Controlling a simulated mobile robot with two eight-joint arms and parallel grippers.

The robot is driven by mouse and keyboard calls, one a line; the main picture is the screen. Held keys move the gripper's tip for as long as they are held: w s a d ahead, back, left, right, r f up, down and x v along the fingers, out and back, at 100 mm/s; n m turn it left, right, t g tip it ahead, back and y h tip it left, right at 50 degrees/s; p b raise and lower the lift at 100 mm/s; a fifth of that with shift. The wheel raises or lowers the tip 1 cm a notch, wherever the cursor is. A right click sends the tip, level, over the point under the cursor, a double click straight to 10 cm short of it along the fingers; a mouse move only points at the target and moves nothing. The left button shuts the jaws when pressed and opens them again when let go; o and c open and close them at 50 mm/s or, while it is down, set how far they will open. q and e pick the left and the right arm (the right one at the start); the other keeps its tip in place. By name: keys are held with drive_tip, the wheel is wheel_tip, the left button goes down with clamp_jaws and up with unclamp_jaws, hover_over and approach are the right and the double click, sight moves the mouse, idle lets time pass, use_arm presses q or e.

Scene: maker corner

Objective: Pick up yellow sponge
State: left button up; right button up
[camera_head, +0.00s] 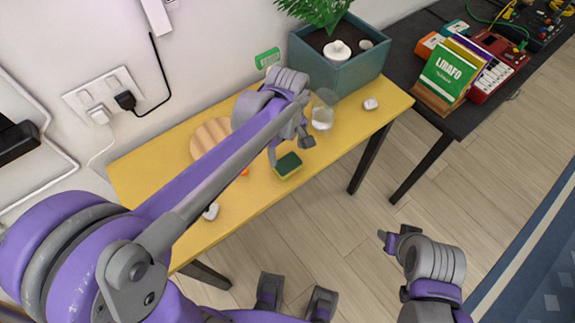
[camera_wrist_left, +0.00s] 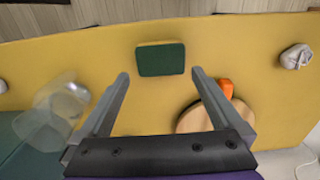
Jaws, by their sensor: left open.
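The yellow sponge (camera_head: 287,167) has a dark green top face and lies on the yellow table near its front edge. In the left wrist view the sponge (camera_wrist_left: 160,59) shows its green face up, with a thin yellow rim. My left gripper (camera_head: 290,145) is above the table by the sponge, open and empty. In the left wrist view its two fingers (camera_wrist_left: 160,80) are spread, and the sponge lies between and beyond their tips, apart from both. My right gripper (camera_head: 388,240) is off the table, over the floor; its jaw opening cannot be made out.
A clear glass (camera_head: 322,118) stands right of the sponge. A round wooden board (camera_head: 208,138) and an orange object (camera_wrist_left: 226,88) lie to its left. White lumps (camera_head: 370,104) (camera_head: 211,212) sit near the table's ends. A teal planter (camera_head: 345,70) stands at the back.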

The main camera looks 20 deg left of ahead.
sight(287, 163)
use_arm(q)
drive_tip(key=f, duration=0.6)
drive_tip(key=shift+s+d+f, duration=0.1)
drive_tip(key=shift+s+f, duration=0.1)
drive_tip(key=shift+f, duration=0.05)
drive_tip(key=shift+c, duration=0.3)
drive_tip(key=c, duration=0.9)
wheel_tip(287, 163, up, 10)
drive_tip(key=shift+r+p, duration=0.1)
drive_tip(key=shift+p, duration=0.2)
drive_tip(key=o, duration=0.8)
drive_tip(key=shift+c, duration=0.2)
drive_tip(key=c, duration=0.6)
drive_tip(key=shift+s, duration=0.1)
drive_tip(key=shift+c, duration=0.2)
